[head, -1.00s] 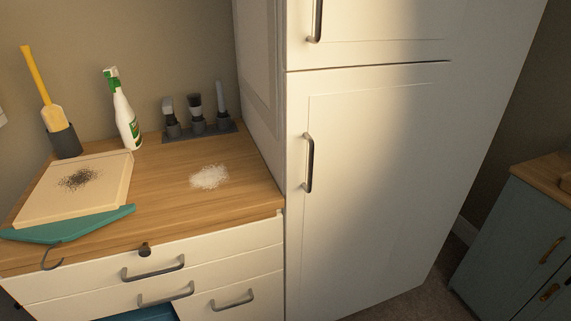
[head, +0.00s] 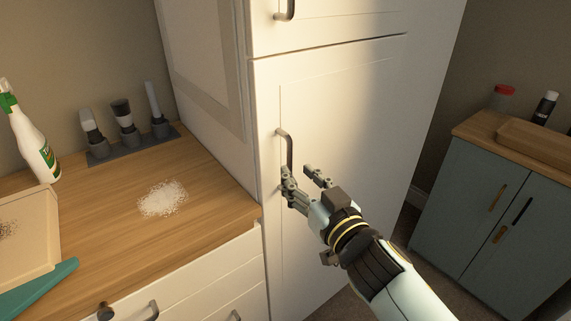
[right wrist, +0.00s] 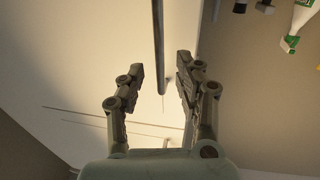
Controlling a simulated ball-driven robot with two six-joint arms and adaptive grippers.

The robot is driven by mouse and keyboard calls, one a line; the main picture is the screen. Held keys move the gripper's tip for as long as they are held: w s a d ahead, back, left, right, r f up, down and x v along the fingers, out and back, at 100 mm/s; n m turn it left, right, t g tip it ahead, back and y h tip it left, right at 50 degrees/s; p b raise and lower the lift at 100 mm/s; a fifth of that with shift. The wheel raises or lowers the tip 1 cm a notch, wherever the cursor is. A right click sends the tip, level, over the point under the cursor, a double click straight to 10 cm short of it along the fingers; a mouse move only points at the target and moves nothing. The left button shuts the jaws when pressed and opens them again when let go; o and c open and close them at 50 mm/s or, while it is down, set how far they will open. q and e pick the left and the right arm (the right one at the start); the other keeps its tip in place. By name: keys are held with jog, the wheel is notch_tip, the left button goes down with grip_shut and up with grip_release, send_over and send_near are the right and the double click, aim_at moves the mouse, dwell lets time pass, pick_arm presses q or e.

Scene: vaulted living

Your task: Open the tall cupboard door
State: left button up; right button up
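The tall white cupboard has a large lower door (head: 340,120) and an upper door (head: 330,22), both shut. The lower door's dark upright bar handle (head: 288,148) is near its left edge. My right gripper (head: 299,170) is open at the handle's lower end, one finger overlapping it in the head view. In the right wrist view, the handle (right wrist: 158,45) shows as a bar lined up with the gap between the two spread fingers of the gripper (right wrist: 160,75). No grip on it shows. My left gripper is in neither view.
A blue-grey cabinet (head: 470,200) stands at right. Floor shows between it and the cupboard.

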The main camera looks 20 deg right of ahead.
aim_at(291, 167)
jog(key=w, duration=0.4)
jog(key=shift+w+a, duration=0.35)
jog(key=shift+w, duration=0.05)
jog(key=shift+c, duration=0.2)
grip_shut()
jog(key=shift+f, duration=0.1)
